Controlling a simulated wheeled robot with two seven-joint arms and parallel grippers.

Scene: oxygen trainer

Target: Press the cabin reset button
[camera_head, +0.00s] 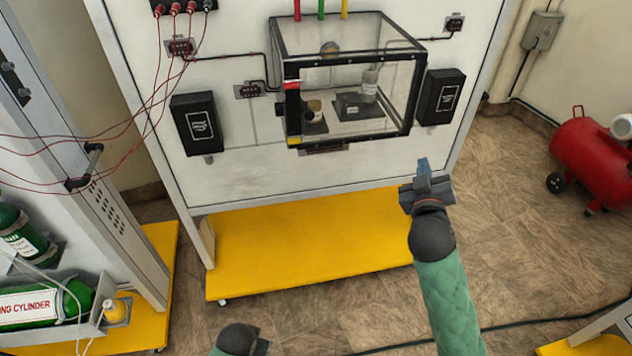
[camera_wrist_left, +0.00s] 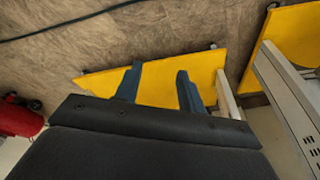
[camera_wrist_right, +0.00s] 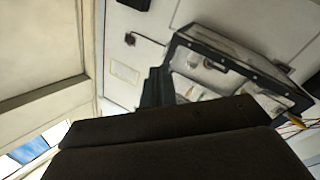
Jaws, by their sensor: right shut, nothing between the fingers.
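No part that I can clearly read as the cabin reset button shows. The clear cabin box (camera_head: 408,120) with black edges is mounted on the white panel (camera_head: 250,180); a small red part (camera_head: 291,85) is on its front left edge. It also shows in the right wrist view (camera_wrist_right: 240,58). My right gripper (camera_head: 423,168) is shut and empty, in front of the panel's lower right, below and right of the box. Its closed fingers show in the right wrist view (camera_wrist_right: 156,85). My left gripper (camera_wrist_left: 160,70) is open and empty in the left wrist view, above the yellow base.
Black boxes (camera_head: 198,123) and (camera_head: 446,97) flank the cabin. The yellow base (camera_head: 300,248) juts out under the panel. A red compressor (camera_head: 588,155) stands at the right, green cylinders (camera_head: 22,235) at the left. Red wires (camera_head: 135,120) hang at the upper left.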

